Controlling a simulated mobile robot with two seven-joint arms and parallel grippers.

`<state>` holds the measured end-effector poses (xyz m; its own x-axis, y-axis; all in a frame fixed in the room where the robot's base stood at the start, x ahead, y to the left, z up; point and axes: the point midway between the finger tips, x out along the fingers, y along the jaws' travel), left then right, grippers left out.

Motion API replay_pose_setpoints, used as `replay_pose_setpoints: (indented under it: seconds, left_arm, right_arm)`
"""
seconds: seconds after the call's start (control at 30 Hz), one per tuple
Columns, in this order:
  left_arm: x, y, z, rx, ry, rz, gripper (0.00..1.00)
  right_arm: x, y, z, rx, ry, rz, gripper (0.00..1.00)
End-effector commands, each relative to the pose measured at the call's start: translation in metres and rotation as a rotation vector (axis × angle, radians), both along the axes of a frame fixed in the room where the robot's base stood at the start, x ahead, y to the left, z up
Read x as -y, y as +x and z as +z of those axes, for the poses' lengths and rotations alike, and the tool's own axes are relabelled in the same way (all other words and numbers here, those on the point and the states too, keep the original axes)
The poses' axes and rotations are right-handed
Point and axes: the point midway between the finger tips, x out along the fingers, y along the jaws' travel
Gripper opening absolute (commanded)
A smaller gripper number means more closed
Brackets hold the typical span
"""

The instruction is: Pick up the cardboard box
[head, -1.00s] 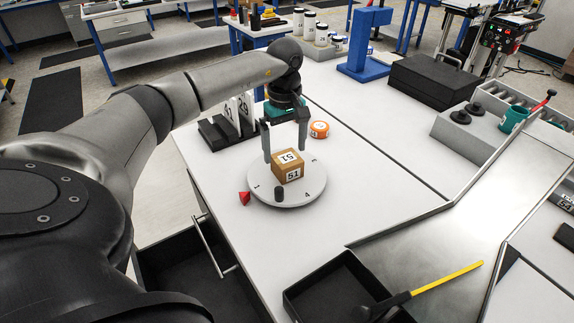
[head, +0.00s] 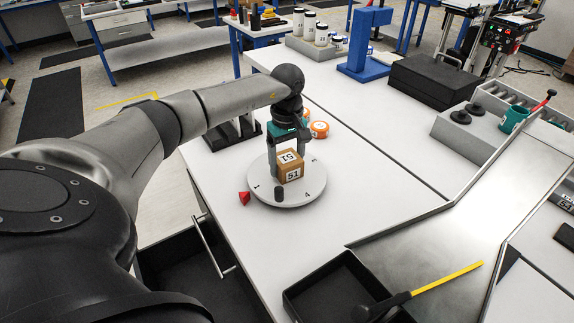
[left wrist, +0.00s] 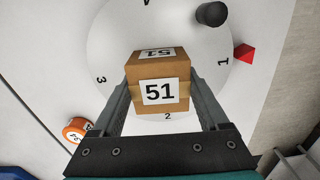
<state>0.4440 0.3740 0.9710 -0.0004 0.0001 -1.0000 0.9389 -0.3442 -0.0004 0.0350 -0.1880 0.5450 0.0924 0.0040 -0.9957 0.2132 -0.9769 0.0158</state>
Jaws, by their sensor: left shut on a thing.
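The cardboard box (head: 290,167) is a small brown cube with white "51" labels. It is at the round white turntable (head: 262,192), which carries printed numbers; I cannot tell whether the box touches its surface. My left gripper (head: 287,163) reaches down from above and behind and is shut on the box. In the left wrist view the box (left wrist: 159,85) sits between the two fingers, one on each side. My right gripper is not in view.
A dark cylinder (head: 279,194) stands on the turntable, with a red piece (head: 244,198) beside it. An orange roll (head: 319,129) lies behind. A black tray (head: 325,289) and a metal chute (head: 440,235) are at front right. An open drawer (head: 200,275) is below left.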

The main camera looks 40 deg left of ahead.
Motion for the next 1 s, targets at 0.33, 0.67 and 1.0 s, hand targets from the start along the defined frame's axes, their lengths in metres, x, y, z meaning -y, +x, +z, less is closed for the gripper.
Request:
replay_pose_setpoints:
  seconds: [0.33, 0.67, 1.0]
  left_arm:
    - [0.000, 0.000, 0.000, 0.001, 0.000, 0.000, 0.17]
    - [0.000, 0.001, 0.005, 0.002, 0.000, 0.000, 0.17]
    - [-0.001, 0.002, 0.060, 0.008, 0.000, 0.000, 0.17]
  right_arm:
    - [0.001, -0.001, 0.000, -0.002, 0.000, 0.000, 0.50]
    - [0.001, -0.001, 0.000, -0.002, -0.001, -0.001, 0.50]
    - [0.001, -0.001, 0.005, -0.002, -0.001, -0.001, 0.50]
